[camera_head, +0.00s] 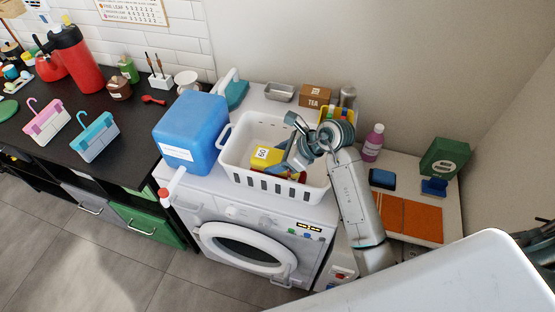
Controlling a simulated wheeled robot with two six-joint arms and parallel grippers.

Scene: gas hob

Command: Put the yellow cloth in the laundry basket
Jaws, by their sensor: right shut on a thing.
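The white laundry basket (231,160) stands on top of the washing machine, with slotted sides and an open top. My right gripper (287,163) reaches down into the basket from the right. It is shut on the yellow cloth (262,166), which is inside the basket's walls and carries a white label marked 50. The wrist and fingers hide part of the cloth and the basket's right interior. I cannot tell if the cloth touches the basket floor. My left gripper is not in view.
A large blue container (190,130) stands close left of the basket. The washing machine (245,235) has a round front door.

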